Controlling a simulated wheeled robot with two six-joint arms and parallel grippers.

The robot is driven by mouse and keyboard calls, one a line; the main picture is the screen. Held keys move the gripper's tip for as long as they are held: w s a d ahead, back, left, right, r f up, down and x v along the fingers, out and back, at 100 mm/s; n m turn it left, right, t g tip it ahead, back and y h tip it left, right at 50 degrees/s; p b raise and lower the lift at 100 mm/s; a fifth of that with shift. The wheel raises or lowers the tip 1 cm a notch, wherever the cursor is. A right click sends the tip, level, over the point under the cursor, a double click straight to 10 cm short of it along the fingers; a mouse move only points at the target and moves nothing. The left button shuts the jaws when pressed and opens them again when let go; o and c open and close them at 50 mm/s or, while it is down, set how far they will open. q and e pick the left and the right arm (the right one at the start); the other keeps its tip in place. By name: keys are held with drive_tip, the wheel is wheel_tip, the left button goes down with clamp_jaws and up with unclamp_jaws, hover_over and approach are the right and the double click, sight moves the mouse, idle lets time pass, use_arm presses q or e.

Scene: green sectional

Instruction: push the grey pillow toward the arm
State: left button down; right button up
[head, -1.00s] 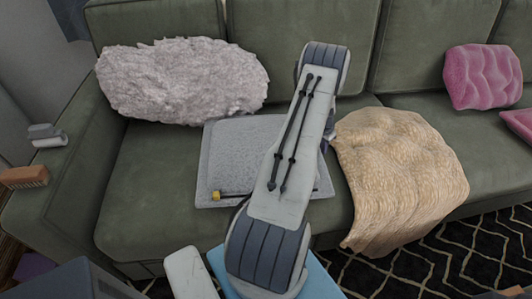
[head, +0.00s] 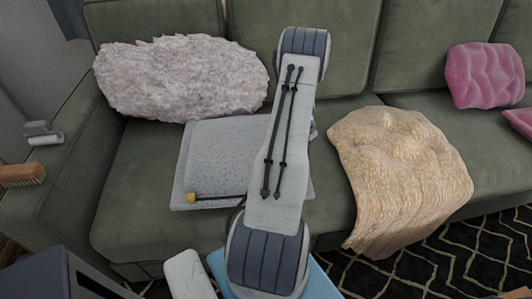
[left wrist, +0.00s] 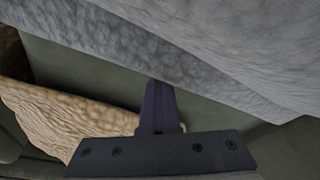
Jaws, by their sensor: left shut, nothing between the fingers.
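The grey pillow (head: 212,152) is a flat speckled square lying on the green sofa seat, left of the middle. My left arm covers its right part in the head view. In the left wrist view the pillow (left wrist: 215,50) fills the top. My left gripper (left wrist: 159,88) is shut and empty, its fingers pointing at the pillow's near side edge; whether they touch it I cannot tell. The head view hides this gripper behind my arm. The sofa arm (head: 62,185) is at the left, with green seat between it and the pillow. My right gripper is not in view.
A fluffy pale cushion (head: 180,80) lies behind the pillow. A yellow-ended stick (head: 192,197) lies along the pillow's front edge. A tan blanket (head: 400,180) drapes the seat at right. A brush (head: 22,175) and a lint roller (head: 43,134) rest on the sofa arm.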

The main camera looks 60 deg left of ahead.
use_arm(q)
drive_tip(key=shift+s+a+f+b, duration=0.1)
drive_tip(key=shift+s+a+b, duration=0.6)
drive_tip(key=shift+s, duration=0.7)
drive_tip(key=shift+s+a+b, duration=0.45)
drive_tip(key=shift+s+b, duration=0.4)
drive_tip(key=shift+s, duration=0.55)
drive_tip(key=shift+s+a+f+b, duration=0.1)
drive_tip(key=shift+s+a+b, duration=0.6)
drive_tip(key=shift+s, duration=0.7)
drive_tip(key=shift+s+a+r+b, duration=0.1)
drive_tip(key=shift+s+a+b, duration=0.3)
drive_tip(key=shift+s, duration=0.55)
drive_tip(key=shift+s+a+b, duration=0.35)
drive_tip(key=shift+s+b, duration=0.1)
drive_tip(key=shift+s, duration=0.45)
drive_tip(key=shift+s+a+r+b, duration=0.1)
drive_tip(key=shift+s+a+b, duration=0.3)
drive_tip(key=shift+s, duration=0.55)
drive_tip(key=shift+w+d+p, duration=0.1)
drive_tip(key=shift+w+d, duration=0.2)
drive_tip(key=shift+w, duration=0.4)
drive_tip(key=shift+w+d+p, duration=0.1)
drive_tip(key=shift+w+d, duration=0.2)
drive_tip(key=shift+w, duration=0.45)
drive_tip(key=shift+w+d+p, duration=0.1)
drive_tip(key=shift+w+d, duration=0.2)
drive_tip(key=shift+w, duration=0.4)
wheel_tip(320, 180, up, 14)
drive_tip(key=p, duration=1)
